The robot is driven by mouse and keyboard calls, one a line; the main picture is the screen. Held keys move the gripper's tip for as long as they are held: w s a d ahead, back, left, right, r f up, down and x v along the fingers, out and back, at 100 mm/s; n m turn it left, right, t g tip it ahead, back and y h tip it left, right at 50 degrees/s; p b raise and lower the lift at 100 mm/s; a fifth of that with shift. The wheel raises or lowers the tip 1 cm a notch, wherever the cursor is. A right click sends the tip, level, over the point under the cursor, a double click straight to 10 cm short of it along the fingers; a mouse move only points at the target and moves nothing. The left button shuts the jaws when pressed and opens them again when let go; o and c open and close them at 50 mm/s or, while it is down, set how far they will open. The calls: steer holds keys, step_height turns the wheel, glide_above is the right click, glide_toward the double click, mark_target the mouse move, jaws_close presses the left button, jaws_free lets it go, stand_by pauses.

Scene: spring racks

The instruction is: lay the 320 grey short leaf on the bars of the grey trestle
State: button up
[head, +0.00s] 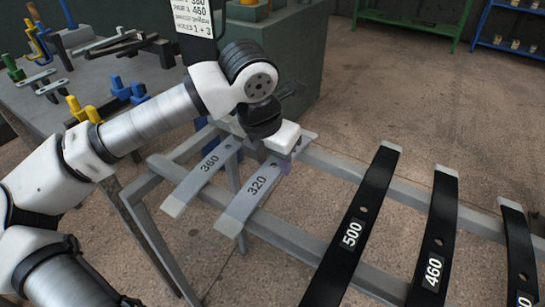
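The 320 grey short leaf (244,204) lies across the two bars of the grey trestle (290,236), its light near end jutting past the front bar. Its number faces up. The 360 grey leaf (197,182) lies beside it on the left, roughly parallel, with a gap between. My gripper (285,164) is at the right edge of the 320 leaf, towards its far end. The white hand and wrist hide part of that far end. The fingers are small and partly hidden, so I cannot tell whether they touch or hold the leaf.
Black leaves marked 500 (345,240) and 460 (435,250) lie across the bars to the right, with another black leaf (518,250) at the edge. A cluttered workbench (85,95) stands at left. A dark green cabinet (290,50) stands behind. Open floor lies beyond.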

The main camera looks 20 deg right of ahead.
steer(key=o, duration=0.5)
steer(key=p+v, duration=0.1)
steer(key=v, duration=1.3)
